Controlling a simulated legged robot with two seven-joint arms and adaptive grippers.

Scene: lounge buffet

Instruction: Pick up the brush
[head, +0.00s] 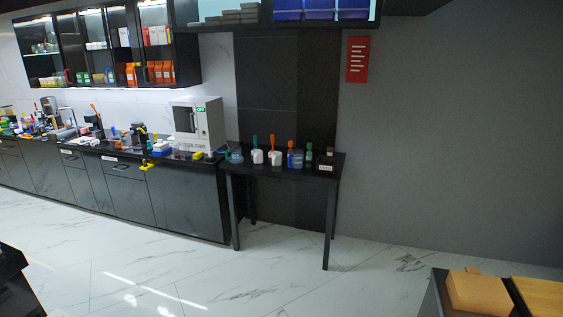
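No brush can be made out for certain from this distance. On a small black table (329,176) near the middle stand upright handled items that may be brushes. One has a teal handle (254,141) in a white holder (257,157). Another has an orange handle (274,142) in a second white holder (274,158). More tall-handled items, one of them orange (93,108), stand on the long counter to the left, too small to identify. Neither of my grippers is in view.
The long dark counter (128,186) runs along the wall with a grey sterilizer box (198,124) on it. Wide marble floor (160,268) lies open before the counter and table. A surface with a tan box (480,294) is at bottom right; a dark object (14,288) is at bottom left.

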